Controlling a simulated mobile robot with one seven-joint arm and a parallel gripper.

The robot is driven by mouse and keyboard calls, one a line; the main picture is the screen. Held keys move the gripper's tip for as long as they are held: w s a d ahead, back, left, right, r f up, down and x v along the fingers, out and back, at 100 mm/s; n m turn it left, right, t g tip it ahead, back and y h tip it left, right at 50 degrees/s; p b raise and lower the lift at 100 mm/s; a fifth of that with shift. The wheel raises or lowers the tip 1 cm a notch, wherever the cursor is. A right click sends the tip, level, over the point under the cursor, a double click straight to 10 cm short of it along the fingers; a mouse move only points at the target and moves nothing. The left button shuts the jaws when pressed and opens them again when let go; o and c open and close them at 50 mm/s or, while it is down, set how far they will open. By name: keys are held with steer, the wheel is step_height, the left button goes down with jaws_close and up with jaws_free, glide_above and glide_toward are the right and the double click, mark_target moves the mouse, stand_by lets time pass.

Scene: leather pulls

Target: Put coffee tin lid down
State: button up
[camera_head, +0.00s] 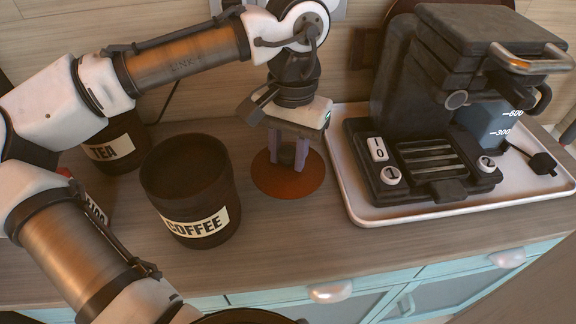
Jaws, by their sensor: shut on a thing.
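The coffee tin (190,188) stands open on the wooden counter, with its dark inside showing and a COFFEE label on its front. The coffee tin lid (306,184) is a flat, round, reddish-brown disc just right of the tin. My gripper (288,160) points down over the middle of the lid and is shut on it. The fingers hide the part they grip. The lid looks level and at or very close to the counter top; I cannot tell whether it touches.
A TEA tin (117,145) stands behind left of the coffee tin, and another labelled item (95,208) is partly hidden by my arm. A black coffee machine (425,110) sits on a white tray (375,213) to the right. Counter in front of the lid (285,235) is clear.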

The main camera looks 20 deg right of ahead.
mark_target(288, 168)
steer(key=shift+f, duration=2.05)
steer(key=shift+f, duration=0.15)
steer(key=o, duration=1)
steer(key=r, duration=0.8)
steer(key=w+d+r, duration=0.1)
steer(key=r, duration=0.3)
steer(key=shift+r, duration=0.15)
